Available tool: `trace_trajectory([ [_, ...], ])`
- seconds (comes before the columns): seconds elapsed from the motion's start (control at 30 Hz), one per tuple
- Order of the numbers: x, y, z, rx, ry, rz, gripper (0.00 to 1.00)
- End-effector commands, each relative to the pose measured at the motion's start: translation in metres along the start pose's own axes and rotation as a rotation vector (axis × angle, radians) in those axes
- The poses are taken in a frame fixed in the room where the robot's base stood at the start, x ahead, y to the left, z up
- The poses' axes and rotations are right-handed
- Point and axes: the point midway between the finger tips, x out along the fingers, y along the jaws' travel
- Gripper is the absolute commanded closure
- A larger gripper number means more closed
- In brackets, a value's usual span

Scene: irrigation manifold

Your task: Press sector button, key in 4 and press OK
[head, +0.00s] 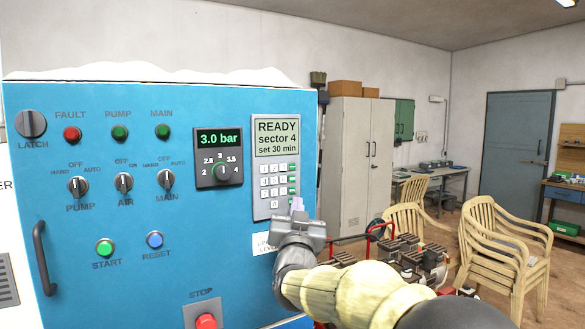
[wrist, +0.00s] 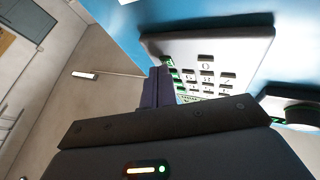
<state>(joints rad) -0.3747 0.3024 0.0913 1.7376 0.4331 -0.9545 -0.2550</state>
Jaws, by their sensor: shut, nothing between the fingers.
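The irrigation controller (head: 258,205) is a grey unit at the right edge of the blue panel. Its screen (head: 276,137) reads "READY, sector 4, set 30 min". Below the screen is a keypad (head: 272,180) of pale keys with a column of green keys on its right side. The keypad also shows in the wrist view (wrist: 205,75), seen at a steep angle. My gripper (head: 297,204) is shut and empty, with its fingertips at the lower right of the keypad. In the wrist view the fingers (wrist: 157,88) are beside the green keys; I cannot tell whether they touch.
The blue panel (head: 130,215) carries a pressure dial (head: 219,170) at 3.0 bar, lamps, switches, a green START button (head: 104,247), a blue RESET button (head: 155,240) and a red STOP button (head: 206,321). Chairs (head: 505,245) and a cabinet (head: 350,165) stand behind, to the right.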

Motion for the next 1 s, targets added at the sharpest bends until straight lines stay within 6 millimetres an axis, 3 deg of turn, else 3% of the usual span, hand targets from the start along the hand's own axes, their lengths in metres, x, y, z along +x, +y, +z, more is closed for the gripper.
trace_trajectory([
  [1.0, -0.017, 0.009, -0.007, 0.0, 0.001, 0.0, 1.0],
])
